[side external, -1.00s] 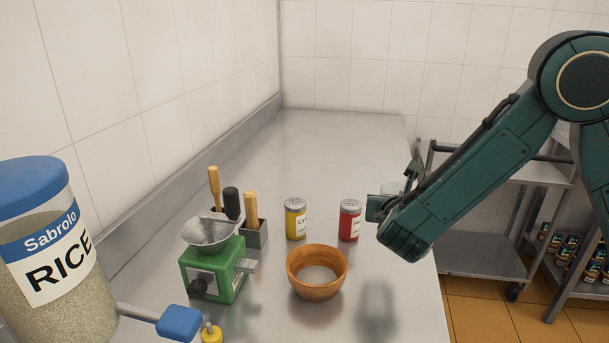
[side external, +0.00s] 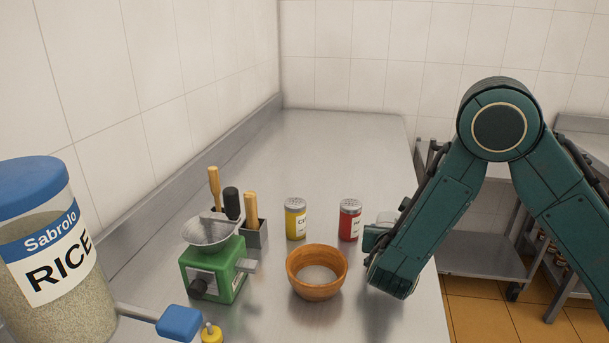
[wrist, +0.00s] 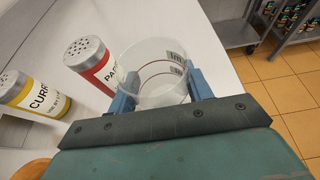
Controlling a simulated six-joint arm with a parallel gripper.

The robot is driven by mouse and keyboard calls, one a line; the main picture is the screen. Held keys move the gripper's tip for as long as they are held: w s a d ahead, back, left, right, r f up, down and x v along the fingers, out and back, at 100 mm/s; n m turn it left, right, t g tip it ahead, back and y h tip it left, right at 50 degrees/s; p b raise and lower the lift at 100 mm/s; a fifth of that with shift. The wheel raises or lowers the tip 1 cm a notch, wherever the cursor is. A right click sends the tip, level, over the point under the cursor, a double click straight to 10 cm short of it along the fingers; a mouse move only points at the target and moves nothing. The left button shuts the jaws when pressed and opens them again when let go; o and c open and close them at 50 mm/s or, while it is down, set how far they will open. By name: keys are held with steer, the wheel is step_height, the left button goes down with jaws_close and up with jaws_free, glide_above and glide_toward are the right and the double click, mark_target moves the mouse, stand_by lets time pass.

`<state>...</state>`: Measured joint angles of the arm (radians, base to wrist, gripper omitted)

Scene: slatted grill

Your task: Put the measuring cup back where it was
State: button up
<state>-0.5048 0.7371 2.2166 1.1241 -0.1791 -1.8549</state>
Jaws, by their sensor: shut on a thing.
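The measuring cup (wrist: 155,66) is clear, with dark and red markings on its side. It sits between the blue fingers of my gripper (wrist: 161,90) in the wrist view, and my gripper is shut on it. In the side view only a small part of the cup (side external: 387,216) shows behind my gripper (side external: 377,236), low over the right side of the counter. The cup looks upright there. I cannot tell whether its base touches the counter.
A red-labelled shaker (side external: 349,220) stands close left of the cup, with a yellow one (side external: 295,219) farther left. A wooden bowl (side external: 317,272) is in front. A green grinder (side external: 212,268) stands left. The steel counter (side external: 335,150) is clear behind.

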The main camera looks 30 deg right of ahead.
steer(key=shift+f, duration=1)
steer(key=shift+f, duration=0.1)
steer(key=o, duration=1)
steer(key=shift+v, duration=6.05)
steer(key=shift+d, duration=0.1)
